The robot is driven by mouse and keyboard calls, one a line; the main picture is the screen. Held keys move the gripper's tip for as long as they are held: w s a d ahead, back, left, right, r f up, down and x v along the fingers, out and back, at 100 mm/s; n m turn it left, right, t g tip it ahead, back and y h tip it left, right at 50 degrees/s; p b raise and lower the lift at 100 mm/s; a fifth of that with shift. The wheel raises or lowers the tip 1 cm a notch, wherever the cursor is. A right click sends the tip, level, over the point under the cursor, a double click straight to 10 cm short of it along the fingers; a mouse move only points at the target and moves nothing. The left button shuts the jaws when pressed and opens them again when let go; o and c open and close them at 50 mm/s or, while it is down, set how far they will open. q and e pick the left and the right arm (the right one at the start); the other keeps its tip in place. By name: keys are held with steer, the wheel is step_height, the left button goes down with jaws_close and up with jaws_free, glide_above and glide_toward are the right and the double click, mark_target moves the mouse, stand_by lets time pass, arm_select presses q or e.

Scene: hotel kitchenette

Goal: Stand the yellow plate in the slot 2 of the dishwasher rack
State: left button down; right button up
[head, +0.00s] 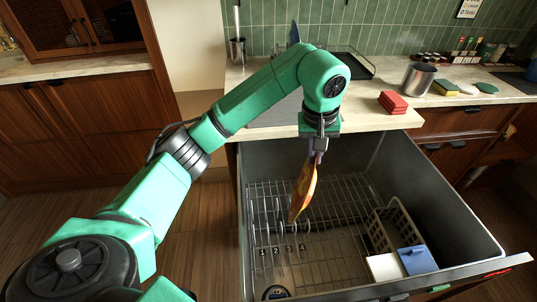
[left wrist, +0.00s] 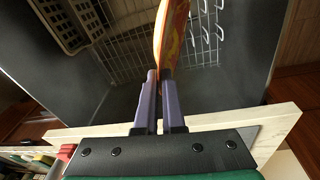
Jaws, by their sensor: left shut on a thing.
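The yellow plate (head: 301,193), orange-yellow with a pattern, hangs nearly upright and edge-on below my left gripper (head: 319,153). The gripper is shut on its upper edge. In the left wrist view the plate (left wrist: 172,30) sits between the fingertips (left wrist: 158,78). The dishwasher rack (head: 340,215) lies in the open drawer, with upright wire tines at its left and number labels 1 to 4 (head: 282,250) in front of them. The plate is over or near the higher-numbered tines; I cannot tell whether it touches the rack. My right gripper is not in view.
A cutlery basket (head: 392,230) stands at the drawer's right, with white and blue boxes (head: 416,260) in front of it. The drawer walls (head: 450,190) rise around the rack. The counter behind holds red blocks (head: 393,102), a metal pot (head: 418,78) and sponges.

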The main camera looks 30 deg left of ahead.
arm_select(q)
steer(key=a+f+n+t+h, duration=0.1)
steer(key=a+f+n, duration=0.4)
steer(key=a, duration=0.8)
step_height(320, 180, down, 15)
steer(key=b, duration=1.2)
steer(key=shift+d+f+m, duration=0.15)
steer(key=shift+m, duration=0.15)
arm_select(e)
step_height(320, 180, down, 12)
arm_select(q)
steer(key=shift+s+f+b, duration=0.1)
steer(key=shift+f+b, duration=0.25)
steer(key=shift+f, duration=0.15)
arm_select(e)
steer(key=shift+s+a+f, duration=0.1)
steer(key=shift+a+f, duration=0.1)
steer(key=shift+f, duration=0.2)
arm_select(q)
steer(key=c, duration=0.9)
jaws_free()
steer(key=shift+c, duration=0.2)
